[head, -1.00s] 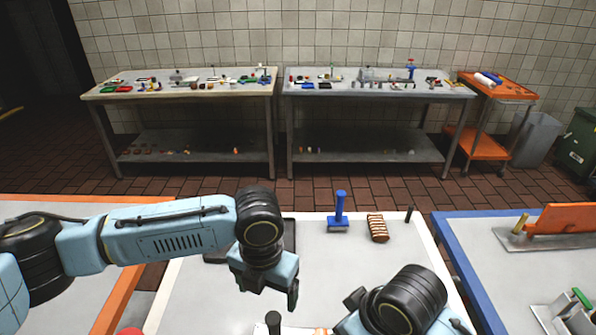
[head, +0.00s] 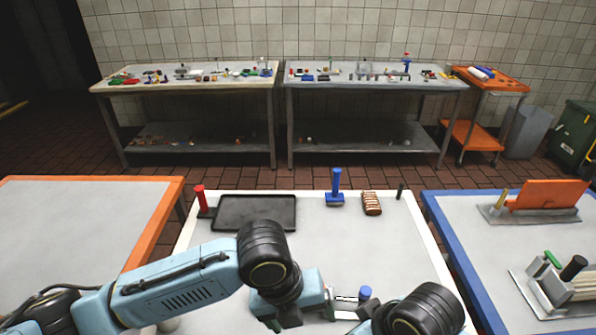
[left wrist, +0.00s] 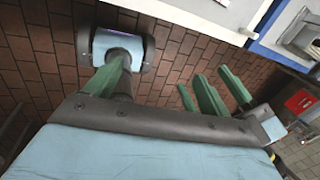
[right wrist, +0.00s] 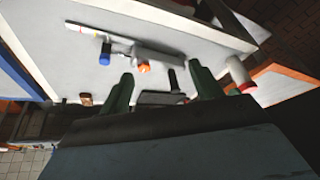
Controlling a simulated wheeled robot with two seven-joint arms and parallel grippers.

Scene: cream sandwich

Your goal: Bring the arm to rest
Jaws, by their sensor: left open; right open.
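My left arm (head: 180,290) reaches in from the left in the head view, bent at a black joint. My left gripper (head: 275,322) is low in that view, and its fingertips are hard to make out there. In the left wrist view the left gripper (left wrist: 165,85) has its green fingers apart with nothing between them, over the brick floor. My right arm (head: 425,310) shows only in part at the bottom of the head view. In the right wrist view the right gripper (right wrist: 163,85) is open and empty, facing the white table.
The white table (head: 310,235) in front holds a dark tray (head: 255,212), a red-handled tool (head: 200,200), a blue stamp-like tool (head: 336,185) and a brown striped bar (head: 371,203). A blue-topped item (head: 365,293) is near my grippers. Orange-edged and blue-edged tables flank it.

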